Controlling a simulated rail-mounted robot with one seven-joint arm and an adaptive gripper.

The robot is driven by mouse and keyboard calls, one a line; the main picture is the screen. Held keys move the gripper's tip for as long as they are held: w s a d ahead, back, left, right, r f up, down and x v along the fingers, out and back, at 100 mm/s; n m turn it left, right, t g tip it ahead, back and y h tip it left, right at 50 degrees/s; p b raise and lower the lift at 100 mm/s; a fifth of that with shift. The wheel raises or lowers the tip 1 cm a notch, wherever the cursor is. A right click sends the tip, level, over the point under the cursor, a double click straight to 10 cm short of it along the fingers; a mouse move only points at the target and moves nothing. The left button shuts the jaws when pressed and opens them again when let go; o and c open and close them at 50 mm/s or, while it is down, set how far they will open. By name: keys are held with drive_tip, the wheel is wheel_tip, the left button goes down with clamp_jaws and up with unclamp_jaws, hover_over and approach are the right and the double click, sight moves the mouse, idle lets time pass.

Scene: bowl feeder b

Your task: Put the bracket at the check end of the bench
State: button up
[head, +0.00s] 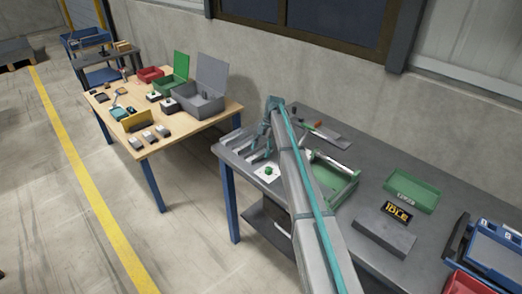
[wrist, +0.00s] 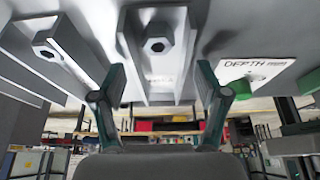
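Several grey channel-shaped pieces lie in a row at the left end of the grey bench (head: 390,170). I cannot tell which the task calls the bracket. In the wrist view one grey piece with a dark hexagonal nut (wrist: 158,45) lies ahead between my gripper's fingers, and another with a hex nut (wrist: 48,45) lies to its left. My gripper (wrist: 160,92) is open with nothing held; its teal fingers stand apart. In the head view my gripper (head: 264,148) is above the left end of the bench, partly hidden by my arm. No check-end label is readable.
A white "DEPTH" card (wrist: 265,67) with a green knob (head: 269,171) lies close by. A green open tray (head: 325,183), a flat green tray (head: 412,190), an "IDLE" sign (head: 397,212) and a grey block (head: 384,238) stand rightward. A wooden table (head: 185,130) is separate, left.

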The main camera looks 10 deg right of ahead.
drive_tip(key=shift+r, duration=0.15)
drive_tip(key=b+v, duration=0.4)
drive_tip(key=v, duration=0.8)
